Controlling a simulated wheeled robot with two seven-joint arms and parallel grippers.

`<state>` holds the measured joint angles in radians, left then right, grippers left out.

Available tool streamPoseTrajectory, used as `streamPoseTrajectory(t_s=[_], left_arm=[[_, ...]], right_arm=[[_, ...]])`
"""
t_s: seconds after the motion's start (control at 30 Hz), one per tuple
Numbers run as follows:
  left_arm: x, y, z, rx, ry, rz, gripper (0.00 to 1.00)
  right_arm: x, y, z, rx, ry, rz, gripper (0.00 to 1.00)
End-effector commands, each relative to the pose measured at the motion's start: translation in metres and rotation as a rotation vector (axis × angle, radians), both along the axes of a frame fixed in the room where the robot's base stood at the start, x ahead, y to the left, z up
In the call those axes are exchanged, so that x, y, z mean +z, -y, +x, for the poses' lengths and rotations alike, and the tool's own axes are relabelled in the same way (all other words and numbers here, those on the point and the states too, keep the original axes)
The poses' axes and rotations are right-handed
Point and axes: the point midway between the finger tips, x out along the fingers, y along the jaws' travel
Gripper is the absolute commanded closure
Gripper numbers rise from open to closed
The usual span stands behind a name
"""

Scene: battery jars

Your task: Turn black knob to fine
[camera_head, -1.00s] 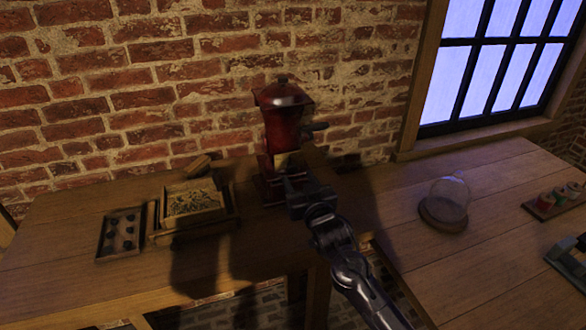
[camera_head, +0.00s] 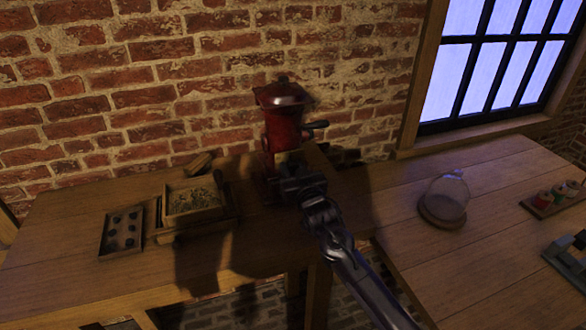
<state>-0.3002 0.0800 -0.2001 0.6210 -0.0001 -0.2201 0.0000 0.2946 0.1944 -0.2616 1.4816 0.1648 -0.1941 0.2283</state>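A red grinder-like machine (camera_head: 284,118) with a domed lid stands upright at the back of the left table, against the brick wall. A dark handle or knob (camera_head: 317,125) sticks out from its right side. My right gripper (camera_head: 290,174) is in front of the machine's lower body, overlapping it in view. I cannot tell whether it touches the machine. Its fingers point away from the camera, so I cannot see whether they are open or shut, and they hide the machine's lower front. My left gripper is not in view.
A wooden box (camera_head: 194,199) of dark bits and a tray (camera_head: 122,236) with several round dark pieces lie left of the machine. A glass dome (camera_head: 446,196) and a rack of small coloured items (camera_head: 556,198) stand on the right table. The table front between them is mostly clear.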

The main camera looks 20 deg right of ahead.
Motion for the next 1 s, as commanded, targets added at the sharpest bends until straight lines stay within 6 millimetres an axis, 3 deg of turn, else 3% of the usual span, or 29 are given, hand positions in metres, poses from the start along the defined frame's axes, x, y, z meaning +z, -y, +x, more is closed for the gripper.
streamPoseTrajectory(t_s=[0.47, 1.0], left_arm=[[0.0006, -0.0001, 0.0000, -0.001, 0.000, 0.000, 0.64], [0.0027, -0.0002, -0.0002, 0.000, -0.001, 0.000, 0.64]], right_arm=[[0.0002, 0.0002, 0.0000, 0.000, 0.003, -0.090, 0.93], [0.0016, 0.0012, 0.0003, 0.000, 0.021, -0.559, 0.93]])
